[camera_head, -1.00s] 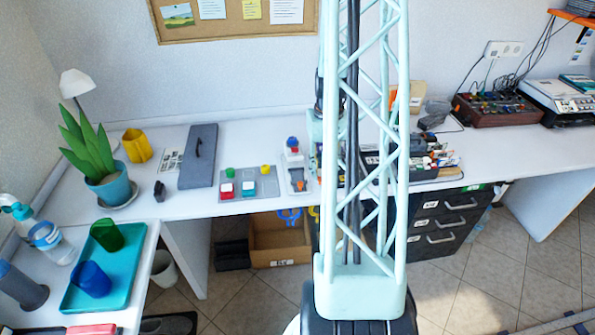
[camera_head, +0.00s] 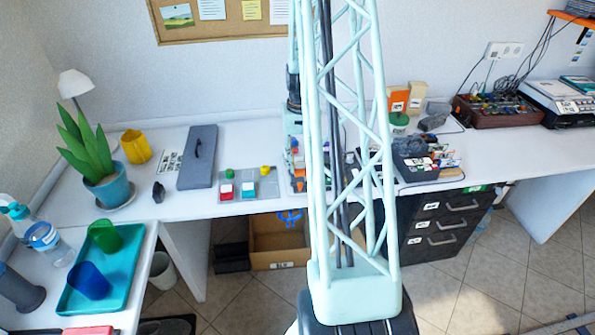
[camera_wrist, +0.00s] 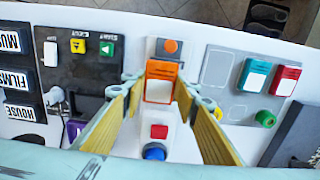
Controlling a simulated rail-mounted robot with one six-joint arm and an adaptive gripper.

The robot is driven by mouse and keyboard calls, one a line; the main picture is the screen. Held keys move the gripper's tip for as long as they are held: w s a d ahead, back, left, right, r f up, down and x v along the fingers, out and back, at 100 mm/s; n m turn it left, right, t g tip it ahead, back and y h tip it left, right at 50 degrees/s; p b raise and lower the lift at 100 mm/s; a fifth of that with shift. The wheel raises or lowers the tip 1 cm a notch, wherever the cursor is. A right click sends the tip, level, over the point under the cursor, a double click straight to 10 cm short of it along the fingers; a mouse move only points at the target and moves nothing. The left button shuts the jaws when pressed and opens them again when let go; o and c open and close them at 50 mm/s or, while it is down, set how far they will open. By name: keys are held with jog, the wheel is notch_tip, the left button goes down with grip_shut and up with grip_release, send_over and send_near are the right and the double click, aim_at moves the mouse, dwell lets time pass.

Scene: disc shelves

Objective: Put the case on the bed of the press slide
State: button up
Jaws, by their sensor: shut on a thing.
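My gripper (camera_wrist: 160,92) is shut on an orange case with a white label (camera_wrist: 159,82) in the wrist view. The case sits between the two yellow-lined fingers, over the middle of the press slide. The press slide (camera_wrist: 178,128) is a pale narrow device. It has an orange round part at its front end, and a red square and a blue knob toward its back end. The case and fingers hide its bed, so I cannot tell whether the case touches it. In the head view, the press area is partly covered by my arm.
A grey panel (camera_wrist: 226,96) with red and teal cases and green and yellow knobs lies right of the press in the wrist view. A dark panel (camera_wrist: 85,72) with yellow and green buttons is on the left, beside black labelled boxes (camera_wrist: 22,82).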

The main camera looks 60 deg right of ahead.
aim_at(297, 166)
jog(key=shift+w, duration=0.15)
jog(key=shift+w+f, duration=0.15)
jog(key=shift+w, duration=0.5)
jog(key=shift+s+f+b, duration=0.1)
jog(key=shift+f+b, duration=0.55)
jog(key=shift+f, duration=1.05)
jog(key=shift+f, duration=0.15)
jog(key=o, duration=0.9)
jog(key=shift+r, duration=0.2)
jog(key=shift+r+p, duration=1.25)
jog(key=shift+r, duration=4.75)
